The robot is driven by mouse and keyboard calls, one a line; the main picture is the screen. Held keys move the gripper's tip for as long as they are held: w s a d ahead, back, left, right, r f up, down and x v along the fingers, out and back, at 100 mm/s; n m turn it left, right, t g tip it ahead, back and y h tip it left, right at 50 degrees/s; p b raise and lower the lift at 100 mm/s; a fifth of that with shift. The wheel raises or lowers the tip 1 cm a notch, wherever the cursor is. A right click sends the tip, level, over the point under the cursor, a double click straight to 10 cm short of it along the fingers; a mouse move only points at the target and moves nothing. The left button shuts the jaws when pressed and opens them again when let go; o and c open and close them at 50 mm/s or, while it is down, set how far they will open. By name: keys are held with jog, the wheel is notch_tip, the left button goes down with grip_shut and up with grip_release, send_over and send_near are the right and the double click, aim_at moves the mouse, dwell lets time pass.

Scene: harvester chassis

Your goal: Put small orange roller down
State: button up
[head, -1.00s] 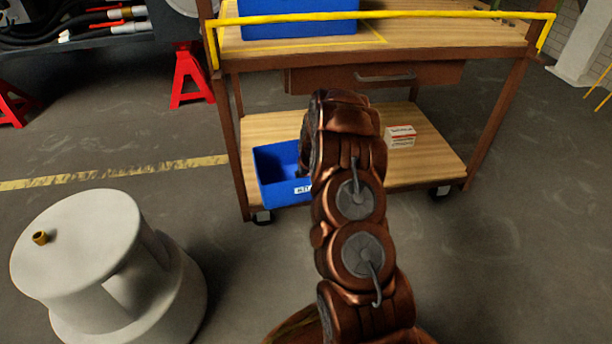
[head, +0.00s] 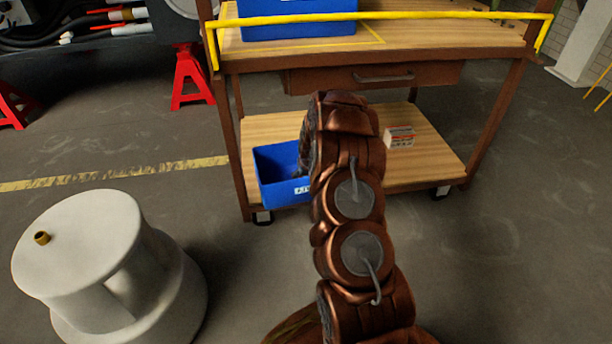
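A small orange-brown hollow cylinder (head: 41,238) stands upright on top of the white round step stool (head: 85,215) at the lower left. It looks like a small roller; I cannot tell whether it is the task's one. My arm reaches forward to the cart's lower shelf. A dark part at its end, seemingly my gripper (head: 304,160), shows at the right side of the lower blue bin (head: 275,158). My own arm links hide most of it, so its fingers and anything between them cannot be seen.
The cart's lower wooden shelf (head: 425,160) also holds a small white and red box (head: 399,137). A yellow rail (head: 450,14) runs along the top shelf, where another blue bin (head: 297,20) stands. Red stands (head: 190,80) are at the left. The floor between stool and cart is clear.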

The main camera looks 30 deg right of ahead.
jog(key=shift+s+a+f, duration=0.15)
jog(key=shift+s+f, duration=0.1)
jog(key=shift+f, duration=0.35)
jog(key=shift+r, duration=0.3)
jog(key=w+d+r+p+v, duration=0.1)
jog(key=p+v, duration=0.4)
jog(key=v, duration=0.7)
jog(key=s+a+r+n+g+y, duration=0.1)
jog(key=s+a+r+g, duration=0.1)
jog(key=s+a+r, duration=0.65)
jog(key=s+a+r+n+g+y, duration=0.1)
jog(key=s+a+r, duration=0.4)
jog(key=a, duration=0.6)
jog(key=s+a+r+g, duration=0.2)
jog(key=s+a+r, duration=0.1)
jog(key=s, duration=1.1)
jog(key=s+a+r+n+g, duration=0.1)
jog(key=s+a, duration=0.4)
jog(key=s, duration=1)
notch_tip(320, 180, up, 2)
jog(key=shift+r+g+h, duration=0.2)
jog(key=shift+g+h, duration=0.1)
jog(key=shift+g, duration=0.4)
jog(key=shift+s+a+r, duration=0.1)
jog(key=shift+a, duration=0.05)
